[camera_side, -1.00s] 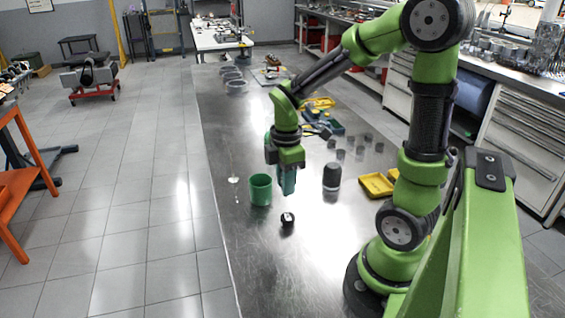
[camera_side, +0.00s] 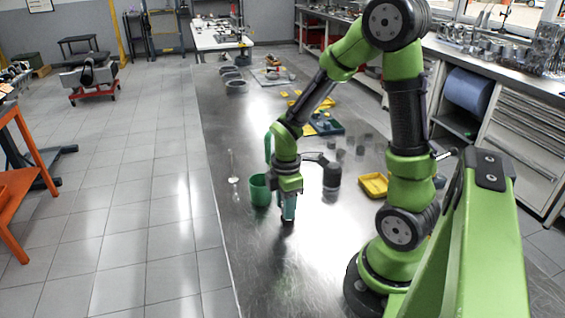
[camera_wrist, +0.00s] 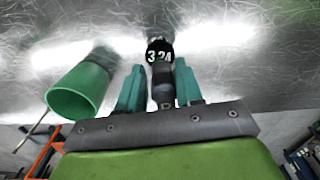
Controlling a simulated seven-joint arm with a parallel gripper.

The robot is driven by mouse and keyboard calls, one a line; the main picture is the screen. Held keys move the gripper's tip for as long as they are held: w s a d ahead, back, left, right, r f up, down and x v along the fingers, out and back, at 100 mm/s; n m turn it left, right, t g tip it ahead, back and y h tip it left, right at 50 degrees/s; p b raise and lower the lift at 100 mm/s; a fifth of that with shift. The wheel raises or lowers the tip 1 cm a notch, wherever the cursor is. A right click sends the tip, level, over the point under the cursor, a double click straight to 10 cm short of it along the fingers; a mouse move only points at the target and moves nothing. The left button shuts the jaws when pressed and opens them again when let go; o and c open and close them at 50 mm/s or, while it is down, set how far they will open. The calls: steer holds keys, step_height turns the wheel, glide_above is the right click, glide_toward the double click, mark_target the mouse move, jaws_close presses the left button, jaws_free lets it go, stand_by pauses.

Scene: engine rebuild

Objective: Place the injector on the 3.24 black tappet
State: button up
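The 3.24 black tappet (camera_wrist: 159,50) is a small dark round piece with white "3.24" on it, standing on the metal bench. In the side view the tappet (camera_side: 288,222) shows just under my fingertips, mostly covered. My gripper (camera_side: 288,213) points straight down over it. In the wrist view the teal fingers of my gripper (camera_wrist: 160,80) stand either side of the dark grey injector (camera_wrist: 163,88), which seems held between them. The injector's far end lines up with the tappet and overlaps its near edge; whether they touch cannot be told.
A green cup (camera_side: 260,190) stands close to the left of my gripper; it also shows in the wrist view (camera_wrist: 82,88). A dark cylinder (camera_side: 331,178) stands to the right. A yellow tray (camera_side: 374,185) lies farther right. The bench front is clear.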

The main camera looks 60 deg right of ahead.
steer(key=shift+o, duration=0.8)
